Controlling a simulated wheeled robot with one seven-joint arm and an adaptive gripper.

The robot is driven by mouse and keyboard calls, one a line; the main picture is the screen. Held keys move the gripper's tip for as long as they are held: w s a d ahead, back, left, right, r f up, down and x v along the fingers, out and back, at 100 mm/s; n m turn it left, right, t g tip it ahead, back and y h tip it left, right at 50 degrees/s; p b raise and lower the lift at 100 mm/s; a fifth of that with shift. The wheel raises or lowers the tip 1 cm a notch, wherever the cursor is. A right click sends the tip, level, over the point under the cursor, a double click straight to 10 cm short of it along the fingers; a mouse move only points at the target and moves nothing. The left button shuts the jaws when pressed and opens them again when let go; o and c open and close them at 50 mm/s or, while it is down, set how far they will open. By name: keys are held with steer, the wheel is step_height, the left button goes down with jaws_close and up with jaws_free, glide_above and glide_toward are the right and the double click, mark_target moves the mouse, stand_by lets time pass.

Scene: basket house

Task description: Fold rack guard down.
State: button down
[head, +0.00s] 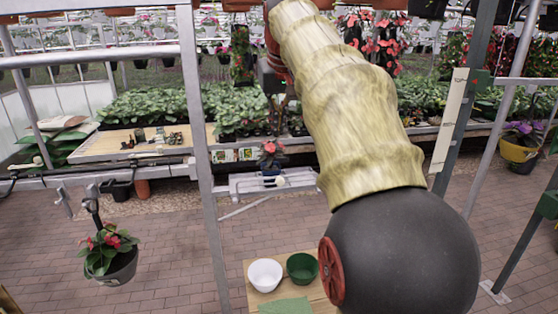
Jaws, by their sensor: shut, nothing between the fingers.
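A pale metal rail frame (300,180), which looks like the rack guard, runs along the front of the plant bench near the middle of the head view. It stands out from the bench edge, low down; its exact tilt and hinge cannot be made out. My gripper (282,104) shows small and dark beyond my yellow-sleeved arm, above and behind the rail in the picture. It is shut and empty. I cannot tell its distance from the rail, and my arm hides the area to the right.
A small potted red plant (270,160) stands just behind the rail. A grey upright post (203,160) stands left of it. A hanging red-flowered pot (110,258) is at left. White (265,275) and green (302,267) bowls sit on a wooden surface below. Brick floor lies open between.

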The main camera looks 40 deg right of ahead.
steer(key=f, duration=0.7)
steer(key=d+f, duration=0.1)
steer(key=f, duration=0.3)
steer(key=shift+w, duration=0.3)
steer(key=shift+w+d+f, duration=0.1)
steer(key=shift+f, duration=0.2)
steer(key=shift+r, duration=0.1)
steer(key=shift+b, duration=0.3)
